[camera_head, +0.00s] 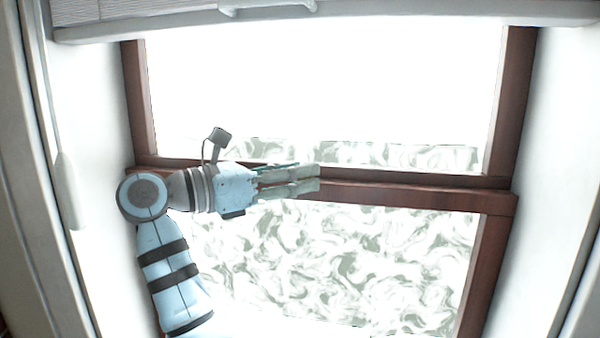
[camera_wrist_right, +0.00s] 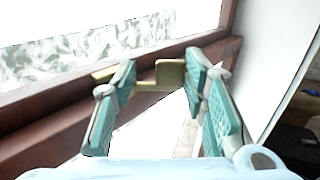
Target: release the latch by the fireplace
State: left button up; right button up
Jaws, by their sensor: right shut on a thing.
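The brass latch (camera_wrist_right: 170,72) shows in the right wrist view, on the dark red-brown window rail. It has a flat square plate and a thin bar that reaches left between my fingers. My right gripper (camera_head: 306,178) lies along the window's middle rail in the head view, fingers pointing right. In the right wrist view the teal fingers of my right gripper (camera_wrist_right: 160,80) stand on either side of the latch and are shut on it. The latch cannot be made out in the head view. My left gripper is in neither view.
The wooden window frame (camera_head: 510,110) holds an upper and a lower pane (camera_head: 380,260) with a grey-green swirled pattern behind. A pale blind (camera_head: 130,12) hangs across the top. White walls (camera_head: 545,200) close in on both sides.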

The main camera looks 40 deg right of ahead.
jog(key=shift+w+a+m+g+y, duration=0.25)
jog(key=shift+m+g, duration=0.45)
jog(key=shift+g, duration=0.35)
jog(key=shift+w+a+m+g+y, duration=0.1)
jog(key=shift+m+g+y, duration=0.25)
jog(key=shift+m+g, duration=0.55)
jog(key=o, duration=1.2)
jog(key=shift+c, duration=0.2)
jog(key=shift+n, duration=0.3)
